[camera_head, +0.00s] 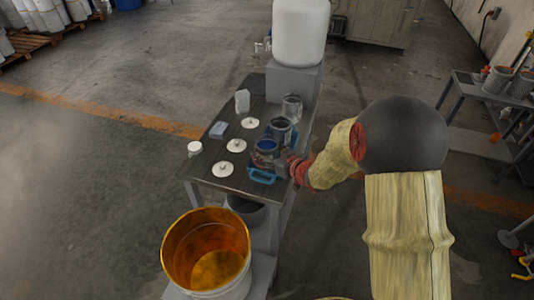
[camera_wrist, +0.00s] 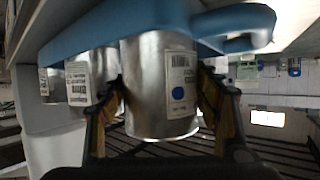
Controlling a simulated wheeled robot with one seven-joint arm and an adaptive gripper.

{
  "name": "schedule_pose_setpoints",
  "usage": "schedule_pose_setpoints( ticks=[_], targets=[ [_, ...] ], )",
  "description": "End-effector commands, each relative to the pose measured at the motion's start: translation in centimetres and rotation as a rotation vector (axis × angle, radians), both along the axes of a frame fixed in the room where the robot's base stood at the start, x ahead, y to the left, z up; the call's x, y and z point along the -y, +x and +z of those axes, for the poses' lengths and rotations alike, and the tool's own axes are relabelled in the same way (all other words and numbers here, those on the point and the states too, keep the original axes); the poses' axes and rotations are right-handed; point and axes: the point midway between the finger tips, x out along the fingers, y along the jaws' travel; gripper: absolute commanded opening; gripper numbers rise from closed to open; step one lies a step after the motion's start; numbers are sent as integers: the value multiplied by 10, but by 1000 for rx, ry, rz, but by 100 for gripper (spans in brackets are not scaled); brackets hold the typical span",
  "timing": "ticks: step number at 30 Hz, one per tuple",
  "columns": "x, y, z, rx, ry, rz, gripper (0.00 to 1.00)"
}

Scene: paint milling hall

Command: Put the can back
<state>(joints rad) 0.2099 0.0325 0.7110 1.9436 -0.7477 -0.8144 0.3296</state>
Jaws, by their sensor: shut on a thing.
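An open metal can with blue paint (camera_head: 266,145) stands at the near right of the dark table, at a blue tray (camera_head: 262,177) with a handle. My gripper (camera_head: 286,163) reaches it from the right. In the wrist view the picture is turned over: the can (camera_wrist: 160,85) has a white label with a blue dot, and my gripper (camera_wrist: 165,105) has one finger on each side of it, shut on it. The blue tray (camera_wrist: 110,28) lies against the can's base end; I cannot tell whether they touch. Another labelled can (camera_wrist: 88,80) is beside it.
Two more metal cans (camera_head: 281,130) (camera_head: 292,107) stand behind. A large white vessel (camera_head: 300,35) stands at the back, an orange-lined bucket (camera_head: 205,240) in front.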

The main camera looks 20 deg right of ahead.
Motion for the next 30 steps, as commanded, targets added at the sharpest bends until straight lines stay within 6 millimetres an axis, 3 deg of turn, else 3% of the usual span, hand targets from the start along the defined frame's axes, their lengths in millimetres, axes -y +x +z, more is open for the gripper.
schedule_pose_setpoints(
  ticks=[2,3,12,24,30],
  targets=[
    [0,1,-1,3,0,0,8],
    [0,0,-4,-1,1,0,63],
    [0,0,-3,0,0,0,80],
    [0,0,2,0,0,0,80],
    [11,-26,15,-1,0,-4,80]
  ],
)
